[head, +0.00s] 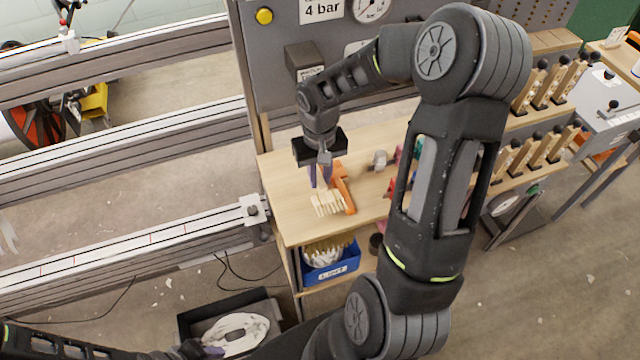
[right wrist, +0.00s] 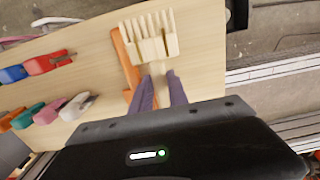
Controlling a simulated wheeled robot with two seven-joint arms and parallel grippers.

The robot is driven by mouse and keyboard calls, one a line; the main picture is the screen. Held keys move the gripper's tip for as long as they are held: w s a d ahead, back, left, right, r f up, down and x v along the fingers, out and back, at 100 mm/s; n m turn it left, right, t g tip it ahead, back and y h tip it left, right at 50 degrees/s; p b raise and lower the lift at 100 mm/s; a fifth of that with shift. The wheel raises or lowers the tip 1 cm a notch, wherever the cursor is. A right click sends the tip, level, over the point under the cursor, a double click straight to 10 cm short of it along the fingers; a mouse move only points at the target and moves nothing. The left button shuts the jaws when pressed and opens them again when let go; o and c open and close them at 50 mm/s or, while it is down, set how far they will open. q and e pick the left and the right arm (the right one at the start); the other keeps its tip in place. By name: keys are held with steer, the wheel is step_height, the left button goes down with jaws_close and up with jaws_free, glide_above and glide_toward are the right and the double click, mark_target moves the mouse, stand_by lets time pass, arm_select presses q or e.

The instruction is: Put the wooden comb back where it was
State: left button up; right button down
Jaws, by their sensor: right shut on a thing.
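The wooden comb (head: 328,203) is pale, with several long teeth; it lies on or just above the wooden table top (head: 290,222), near its left front corner. I cannot tell whether it touches the wood. In the right wrist view the comb (right wrist: 150,36) points its teeth away from me, and its short handle is between the purple fingers of my right gripper (right wrist: 160,90). The right gripper (head: 320,176) points down and is shut on the handle. My left gripper (head: 208,350) shows only a purple tip at the bottom edge; its jaws are unclear.
An orange tool (head: 342,188) lies right beside the comb. A grey panel with a gauge (head: 371,8) rises behind. A blue bin (head: 345,262) sits below the table top. Metal rails (head: 130,235) run along the left.

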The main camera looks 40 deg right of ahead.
mark_target(320, 179)
steer(key=shift+f, duration=1.75)
steer(key=shift+f, duration=0.25)
steer(key=c, duration=1.3)
jaws_free()
steer(key=shift+r, duration=0.1)
steer(key=shift+r, duration=0.1)
step_height(320, 179, up, 12)
steer(key=shift+w+r, duration=0.1)
steer(key=shift+o, duration=0.6)
